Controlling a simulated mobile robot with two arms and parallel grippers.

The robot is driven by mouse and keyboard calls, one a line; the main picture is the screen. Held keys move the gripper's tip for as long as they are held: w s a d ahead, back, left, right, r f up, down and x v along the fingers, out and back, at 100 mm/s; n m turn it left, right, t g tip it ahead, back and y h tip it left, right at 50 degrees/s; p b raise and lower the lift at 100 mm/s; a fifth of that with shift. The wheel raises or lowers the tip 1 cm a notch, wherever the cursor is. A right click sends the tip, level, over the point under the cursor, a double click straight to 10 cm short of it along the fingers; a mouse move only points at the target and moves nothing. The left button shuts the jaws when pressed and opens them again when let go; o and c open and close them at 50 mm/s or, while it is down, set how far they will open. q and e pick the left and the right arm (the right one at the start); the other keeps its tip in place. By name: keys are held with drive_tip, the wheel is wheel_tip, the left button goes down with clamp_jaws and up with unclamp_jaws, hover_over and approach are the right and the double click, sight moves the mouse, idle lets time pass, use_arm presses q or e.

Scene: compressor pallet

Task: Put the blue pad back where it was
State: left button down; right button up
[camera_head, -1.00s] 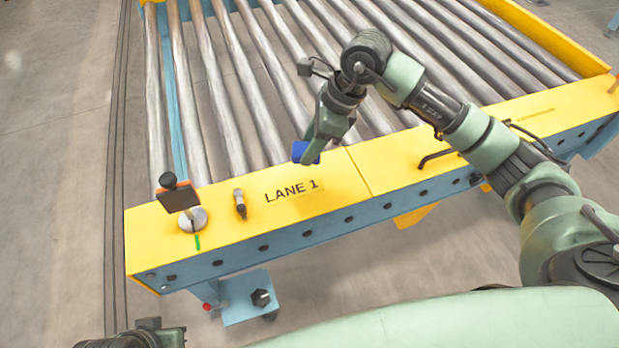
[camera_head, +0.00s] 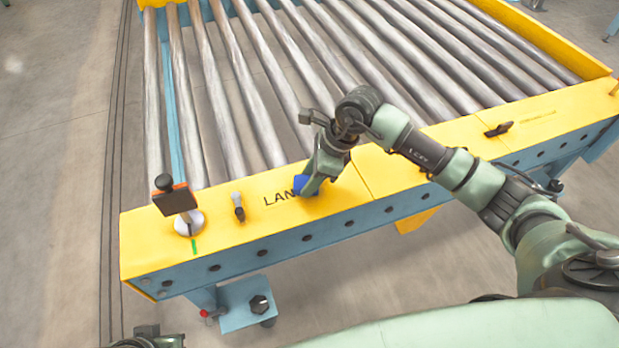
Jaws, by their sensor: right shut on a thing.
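The blue pad (camera_head: 299,184) shows at the tips of my right gripper (camera_head: 307,187), over the yellow end beam (camera_head: 240,226) of the roller conveyor. My right gripper is shut on the pad and covers much of it. The pad and gripper hide the end of the "LANE 1" lettering (camera_head: 279,198). I cannot tell whether the pad touches the beam. My left gripper is not clearly in view; only a dark part of my left arm shows at the bottom left edge.
An orange and black flag-like piece (camera_head: 174,199) stands on a round metal base at the beam's left end. A small grey and black lever (camera_head: 238,207) is beside it. A black handle (camera_head: 499,129) lies on the right part of the beam. Metal rollers (camera_head: 250,90) extend behind.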

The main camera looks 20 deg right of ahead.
use_arm(q)
drive_tip(key=shift+w, duration=0.2)
use_arm(e)
drive_tip(key=o, duration=1.2)
use_arm(q)
drive_tip(key=shift+w+d, duration=0.1)
